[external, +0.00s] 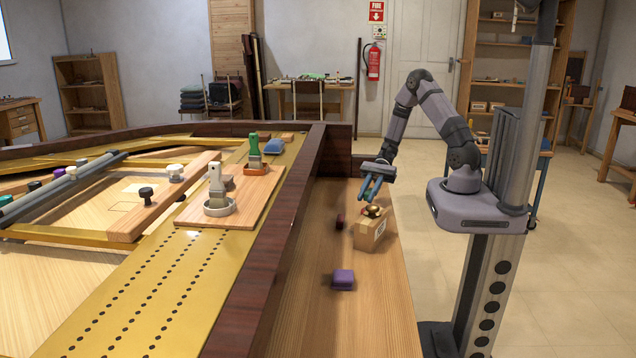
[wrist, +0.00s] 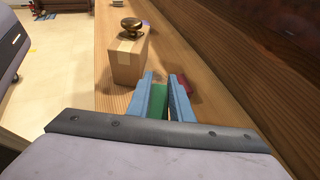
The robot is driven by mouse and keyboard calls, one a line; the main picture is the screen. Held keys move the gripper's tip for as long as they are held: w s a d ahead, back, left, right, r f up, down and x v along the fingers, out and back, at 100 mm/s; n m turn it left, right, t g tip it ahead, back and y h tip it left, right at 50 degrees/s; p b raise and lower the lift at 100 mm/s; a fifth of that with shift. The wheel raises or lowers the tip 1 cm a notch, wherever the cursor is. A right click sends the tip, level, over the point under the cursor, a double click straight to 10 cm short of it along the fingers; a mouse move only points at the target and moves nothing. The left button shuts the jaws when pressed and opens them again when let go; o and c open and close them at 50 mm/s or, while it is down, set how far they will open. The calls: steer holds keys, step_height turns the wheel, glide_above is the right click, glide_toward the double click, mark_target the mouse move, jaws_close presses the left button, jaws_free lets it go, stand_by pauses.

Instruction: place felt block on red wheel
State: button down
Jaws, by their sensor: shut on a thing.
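My gripper (external: 371,188) hangs above the wooden ledge, fingers pointing down. In the wrist view its two blue fingers (wrist: 162,92) are shut on a green block (wrist: 158,105), partly hidden between them; I take it to be felt. The block cannot be made out in the external view. I cannot clearly identify a red wheel. A small dark red piece (external: 340,221) lies on the ledge below and left of the gripper. It also shows just beyond the fingers in the wrist view (wrist: 187,86), partly hidden, and its shape is unclear.
A cardboard box (external: 369,236) with a brass knob (external: 372,211) on top stands close to the gripper. A purple block (external: 343,280) lies nearer on the ledge. A dark raised rim (external: 273,235) separates the ledge from the piano frame, where a board (external: 240,207) holds brushes in dishes.

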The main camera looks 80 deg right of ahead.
steer(key=shift+f, duration=2.05)
steer(key=c, duration=1.6)
jaws_free()
steer(key=shift+f, duration=0.1)
